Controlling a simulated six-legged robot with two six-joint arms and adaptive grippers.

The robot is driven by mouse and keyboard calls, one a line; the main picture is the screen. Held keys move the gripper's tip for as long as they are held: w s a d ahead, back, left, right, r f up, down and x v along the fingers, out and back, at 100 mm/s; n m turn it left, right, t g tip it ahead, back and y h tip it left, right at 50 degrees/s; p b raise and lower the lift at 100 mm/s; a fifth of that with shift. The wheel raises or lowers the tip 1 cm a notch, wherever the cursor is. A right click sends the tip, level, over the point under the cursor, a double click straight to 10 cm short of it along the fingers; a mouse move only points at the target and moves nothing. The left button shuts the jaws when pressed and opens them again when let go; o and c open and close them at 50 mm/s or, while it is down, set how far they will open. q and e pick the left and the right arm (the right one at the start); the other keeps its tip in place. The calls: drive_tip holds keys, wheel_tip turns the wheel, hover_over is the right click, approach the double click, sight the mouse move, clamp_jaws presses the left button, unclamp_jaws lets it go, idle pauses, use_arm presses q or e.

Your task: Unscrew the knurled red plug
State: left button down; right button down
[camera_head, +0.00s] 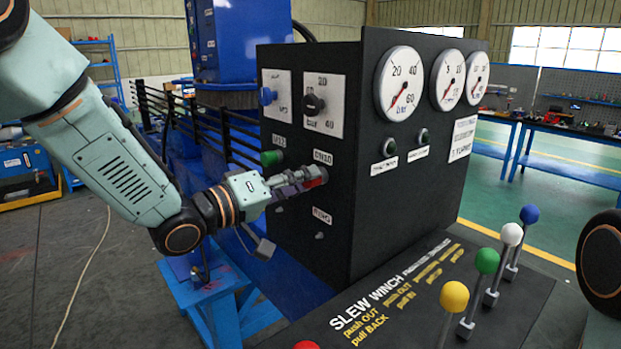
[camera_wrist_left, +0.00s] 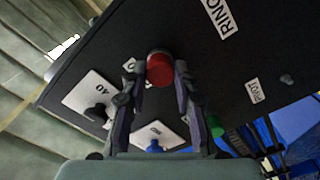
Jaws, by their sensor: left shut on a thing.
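The red plug (camera_head: 316,177) sits on the left side face of the black control box (camera_head: 335,225), by the label that reads like CN10. In the left wrist view the red plug (camera_wrist_left: 159,68) shows as a round red cap between my fingertips. My left gripper (camera_head: 300,183) reaches it from the left and is shut on it. The fingers cover part of the plug in the head view, so its knurling cannot be made out. My right gripper is not in view; only a dark round part of my right arm shows at the right edge.
A green cap (camera_head: 271,158), a black knob (camera_head: 313,103) and a blue knob (camera_head: 267,96) are close by on the same face. Levers with blue (camera_head: 529,215), white, green and yellow (camera_head: 454,296) balls stand on the front panel. A blue stand (camera_head: 213,301) is below my left wrist.

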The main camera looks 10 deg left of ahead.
use_arm(q)
drive_tip(key=shift+s+f, duration=0.1)
drive_tip(key=shift+f, duration=0.25)
drive_tip(key=n, duration=0.5)
drive_tip(key=n, duration=0.5)
drive_tip(key=shift+f, duration=0.1)
drive_tip(key=n, duration=0.5)
drive_tip(key=shift+s, duration=0.1)
idle(0.4)
